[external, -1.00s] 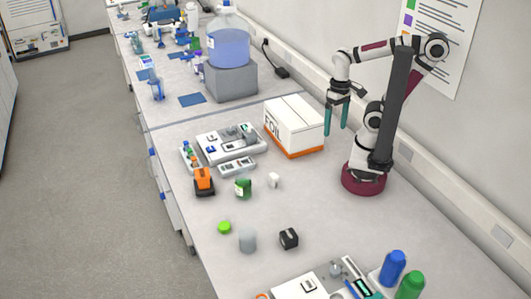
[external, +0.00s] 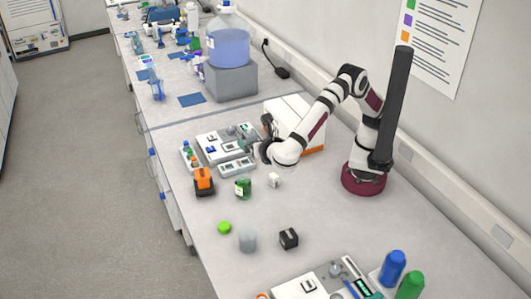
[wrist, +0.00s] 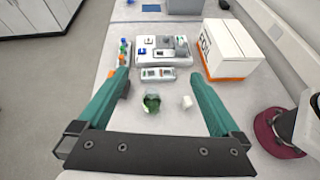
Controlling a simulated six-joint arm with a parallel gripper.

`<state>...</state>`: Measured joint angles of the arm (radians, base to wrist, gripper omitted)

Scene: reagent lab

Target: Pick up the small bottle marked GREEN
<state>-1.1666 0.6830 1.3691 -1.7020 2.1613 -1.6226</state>
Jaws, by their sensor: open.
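A small green bottle (external: 243,188) stands on the bench in front of the grey instruments; its lettering is too small to read. It also shows in the wrist view (wrist: 152,104), low between the fingers. Several small coloured-cap bottles (external: 188,154) stand in a narrow rack at the left; their markings cannot be read either. My gripper (wrist: 160,77) is open and empty, its two teal fingers spread well apart on either side of the green bottle in the picture, apart from it. In the external view my wrist hides the fingers.
A white cube (external: 274,180) lies just right of the green bottle, an orange-topped item (external: 203,180) to its left. The white FOIL box (wrist: 226,50) stands behind to the right. A green cap (external: 224,227), clear beaker (external: 247,240) and black block (external: 289,238) lie nearer the front.

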